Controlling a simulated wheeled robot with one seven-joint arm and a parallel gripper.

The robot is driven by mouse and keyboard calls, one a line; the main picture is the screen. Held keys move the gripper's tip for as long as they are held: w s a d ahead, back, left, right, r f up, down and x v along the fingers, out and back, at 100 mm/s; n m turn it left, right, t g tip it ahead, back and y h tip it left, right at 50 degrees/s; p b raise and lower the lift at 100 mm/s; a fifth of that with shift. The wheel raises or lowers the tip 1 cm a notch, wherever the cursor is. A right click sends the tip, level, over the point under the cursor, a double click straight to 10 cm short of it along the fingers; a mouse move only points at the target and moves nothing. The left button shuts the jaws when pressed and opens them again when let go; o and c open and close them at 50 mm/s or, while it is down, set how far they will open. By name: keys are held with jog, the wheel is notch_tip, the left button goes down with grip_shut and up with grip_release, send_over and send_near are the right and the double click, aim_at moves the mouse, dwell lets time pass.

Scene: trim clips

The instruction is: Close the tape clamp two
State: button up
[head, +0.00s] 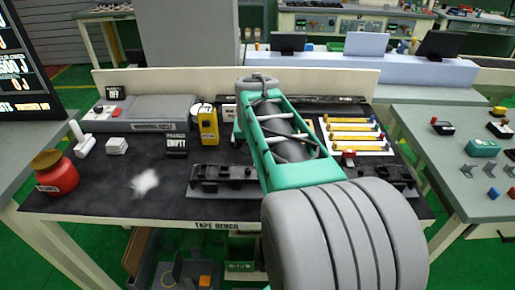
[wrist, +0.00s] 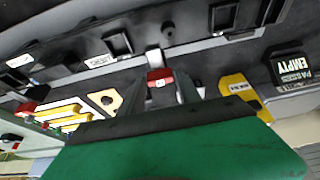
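The black clamp rail (wrist: 75,66) runs across the upper wrist view, with several square black frames and small white labels. A small red block (wrist: 160,78) with a white mark stands near the middle, beside grey upright parts; I cannot tell whether it belongs to tape clamp two. In the head view the rail (head: 222,183) shows on both sides of my green arm, which hides its middle. My gripper's green and black housing fills the bottom of the wrist view.
A yellow device (head: 208,125) and an EMPTY sign (head: 176,142) stand behind the rail's left part. Yellow bars (head: 352,132) lie on a white board at right. A red jar (head: 56,174) stands at the bench's left end. A white crumpled thing (head: 146,182) lies on the mat.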

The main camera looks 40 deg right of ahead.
jog(key=o, duration=0.3)
jog(key=shift+o, duration=0.2)
jog(key=v, duration=0.7)
jog(key=shift+r, duration=0.35)
jog(key=shift+s+a, duration=0.15)
jog(key=shift+a, duration=0.05)
jog(key=s+a+f+n+y+p, duration=0.1)
jog(key=s+a+f+n+p, duration=0.1)
jog(key=a, duration=0.8)
jog(key=s+a+f+n+y+p, duration=0.1)
jog(key=s+a+f+n, duration=0.4)
jog(key=a, duration=0.5)
jog(key=shift+s+f+n+y+p, duration=0.25)
jog(key=shift+f+n+y+p, duration=0.15)
jog(key=shift+f+p, duration=0.4)
